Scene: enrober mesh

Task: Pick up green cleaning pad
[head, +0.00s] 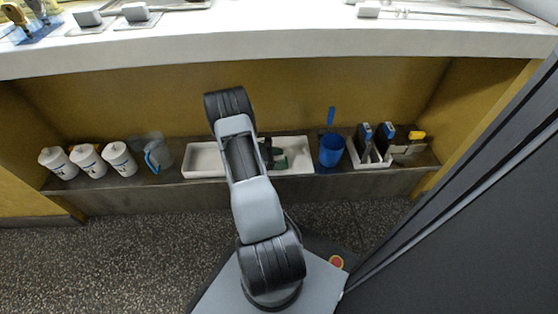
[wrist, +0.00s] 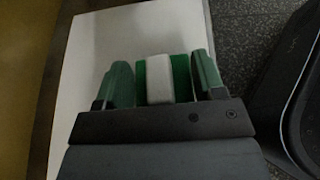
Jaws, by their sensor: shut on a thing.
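The green cleaning pad (wrist: 154,84) shows in the wrist view as a small green block with a white band (wrist: 159,78) across its middle. My gripper (wrist: 163,76) is shut on it, with one greenish finger on each side. In the head view a bit of green, likely the pad (head: 281,163), shows beside the dark end of my gripper (head: 268,152), over the right half of a white tray (head: 297,168). My arm hides the tray's middle. I cannot tell whether the pad still touches the tray floor.
Several white canisters (head: 87,160) and a clear jug (head: 160,155) stand left on the shelf (head: 200,190). A blue cup (head: 331,150) with a blue handle stands right of the tray, then a white caddy (head: 365,160) with dark bottles. The counter (head: 280,45) overhangs the shelf.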

